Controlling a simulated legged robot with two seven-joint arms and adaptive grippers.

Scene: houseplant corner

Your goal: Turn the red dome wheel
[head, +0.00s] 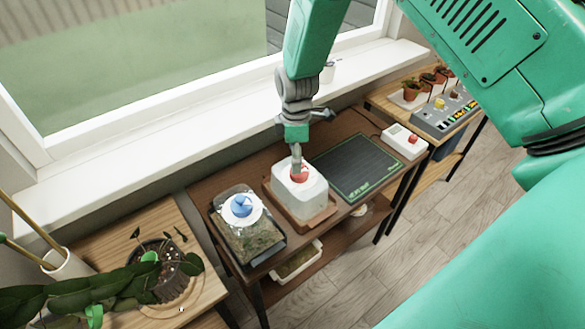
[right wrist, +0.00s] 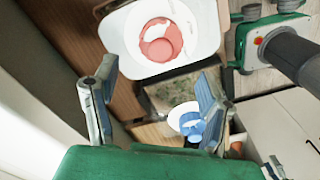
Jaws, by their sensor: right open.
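The red dome wheel (head: 299,174) sits on top of a whitish, box-shaped cover (head: 307,196) on a brown tray (head: 321,219). In the right wrist view the wheel (right wrist: 160,41) is a round red ring with a paler centre, above the fingers in the picture. My right gripper (head: 297,158) is directly over the wheel in the head view and partly hides it. In the right wrist view its two fingers (right wrist: 148,88) are spread apart with nothing held between them. Whether a finger touches the wheel is unclear. My left gripper is not in view.
A blue wheel (head: 241,206) tops a mossy container (head: 249,239) left of the tray. A dark green-edged mat (head: 357,166) lies to the right, beside a white box with a red button (head: 405,141). Trailing plants (head: 75,292) fill the lower left. The windowsill (head: 190,140) runs behind.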

